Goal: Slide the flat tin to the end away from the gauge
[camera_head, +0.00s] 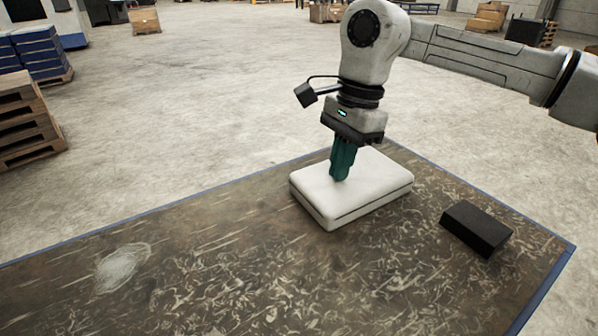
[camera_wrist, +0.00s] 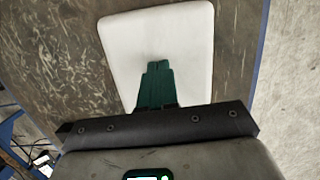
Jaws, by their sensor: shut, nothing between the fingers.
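The flat tin (camera_head: 365,196), a white rounded box with a seam around its side, lies flat on the worn brown table near its far edge. It also shows in the wrist view (camera_wrist: 190,35), below my gripper. My gripper (camera_head: 340,177) is shut and empty, with its green fingers pointing down over the left part of the tin's top. The fingertips (camera_wrist: 157,66) look to be at or just above the lid; I cannot tell whether they touch. A black block (camera_head: 476,228), possibly the gauge, lies on the table to the right of the tin, apart from it.
The table (camera_head: 230,270) has a blue edge and a pale scuffed patch (camera_head: 122,266) at left. The tabletop left of the tin is clear. Pallets (camera_head: 28,125) stand on the floor beyond.

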